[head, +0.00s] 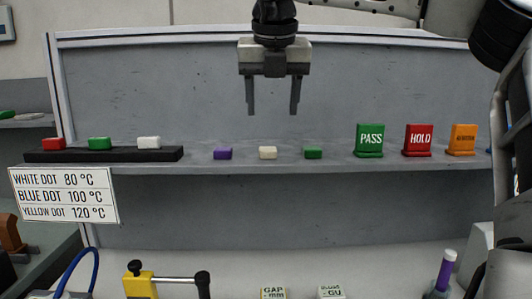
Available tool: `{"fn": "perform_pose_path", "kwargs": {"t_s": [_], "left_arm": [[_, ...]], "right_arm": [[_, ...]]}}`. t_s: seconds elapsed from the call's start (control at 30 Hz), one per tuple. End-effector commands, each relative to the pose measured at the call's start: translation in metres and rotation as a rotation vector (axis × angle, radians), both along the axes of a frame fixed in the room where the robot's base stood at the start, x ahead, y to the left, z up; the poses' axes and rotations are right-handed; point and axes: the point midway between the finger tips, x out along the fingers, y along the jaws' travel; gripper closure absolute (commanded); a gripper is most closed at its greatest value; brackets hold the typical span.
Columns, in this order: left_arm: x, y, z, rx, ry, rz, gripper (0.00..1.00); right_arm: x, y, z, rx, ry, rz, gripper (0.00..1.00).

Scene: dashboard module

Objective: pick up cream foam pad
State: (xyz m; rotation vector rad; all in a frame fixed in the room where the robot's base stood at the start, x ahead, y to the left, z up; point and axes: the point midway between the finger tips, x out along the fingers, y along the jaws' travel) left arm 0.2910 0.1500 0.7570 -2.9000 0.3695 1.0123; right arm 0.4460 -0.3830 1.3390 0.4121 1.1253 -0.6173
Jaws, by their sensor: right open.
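The cream foam pad (267,153) is a small block on the grey shelf (335,163), between a purple block (222,153) and a green block (313,153). My right gripper (272,108) is open and empty, pointing down above the cream pad and apart from it. A white block (149,142) sits on the black strip (107,155) at the left. My left gripper is not in view.
Red (54,143) and green (99,143) blocks are also on the black strip. A back panel (180,90) rises behind the shelf.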

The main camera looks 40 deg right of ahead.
Motion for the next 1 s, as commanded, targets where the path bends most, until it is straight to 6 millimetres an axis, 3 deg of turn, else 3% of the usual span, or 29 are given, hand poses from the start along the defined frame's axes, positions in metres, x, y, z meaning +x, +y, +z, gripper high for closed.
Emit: {"fn": "perform_pose_path", "kwargs": {"t_s": [0.1,0.37,0.7,1.0], "left_arm": [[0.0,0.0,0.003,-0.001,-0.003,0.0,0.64],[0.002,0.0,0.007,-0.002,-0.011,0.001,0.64],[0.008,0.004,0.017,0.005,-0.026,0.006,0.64],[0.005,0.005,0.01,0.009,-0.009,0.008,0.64]], "right_arm": [[0.006,-0.005,-0.021,0.003,0.004,0.001,0.42],[0.012,-0.009,-0.039,0.001,0.003,0.002,0.42],[0.027,-0.017,-0.08,0.003,0.001,0.001,0.42],[0.028,-0.018,-0.085,0.001,-0.001,0.001,0.45]]}}
